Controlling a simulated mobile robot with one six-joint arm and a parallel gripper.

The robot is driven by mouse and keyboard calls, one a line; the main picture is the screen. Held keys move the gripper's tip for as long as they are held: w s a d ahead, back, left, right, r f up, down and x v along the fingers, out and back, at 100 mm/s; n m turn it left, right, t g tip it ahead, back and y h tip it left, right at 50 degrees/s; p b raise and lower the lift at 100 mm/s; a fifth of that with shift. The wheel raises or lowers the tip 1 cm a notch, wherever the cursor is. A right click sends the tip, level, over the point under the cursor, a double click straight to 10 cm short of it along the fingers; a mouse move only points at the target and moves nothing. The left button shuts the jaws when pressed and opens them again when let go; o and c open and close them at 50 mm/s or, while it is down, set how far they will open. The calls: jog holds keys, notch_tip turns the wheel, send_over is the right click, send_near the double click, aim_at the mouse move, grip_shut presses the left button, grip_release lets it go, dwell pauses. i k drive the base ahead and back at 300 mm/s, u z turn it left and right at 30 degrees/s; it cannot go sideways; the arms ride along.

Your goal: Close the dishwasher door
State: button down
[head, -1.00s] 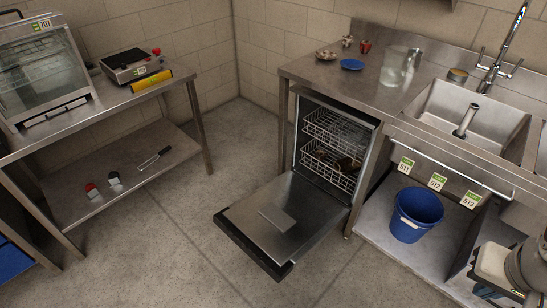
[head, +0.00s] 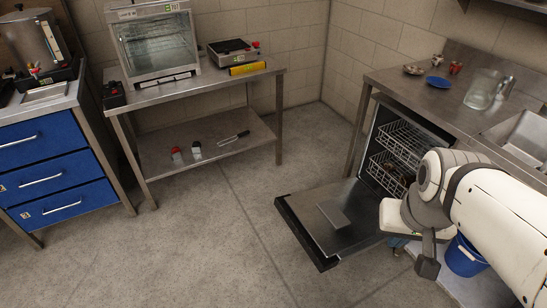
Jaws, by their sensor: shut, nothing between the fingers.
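The dishwasher (head: 364,150) stands under the steel counter at right. Its door (head: 328,226) is folded down wide open, with its inner face up and its free edge pointing to the lower left over the floor. Two wire racks (head: 398,145) show inside, with dark items in the lower one. My arm hides the right part of the opening and the door's right rear corner. My gripper (head: 428,262) is at the right, in front of the door's right side in the picture. It is shut and empty. I cannot tell whether it touches the door.
A blue bucket (head: 463,258) stands right of my gripper, partly hidden. A steel table (head: 190,88) and a blue drawer unit (head: 55,165) stand at left. The floor left of the door is clear.

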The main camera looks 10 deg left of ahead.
aim_at(334, 222)
jog(key=i, duration=1)
jog(key=u, duration=0.05)
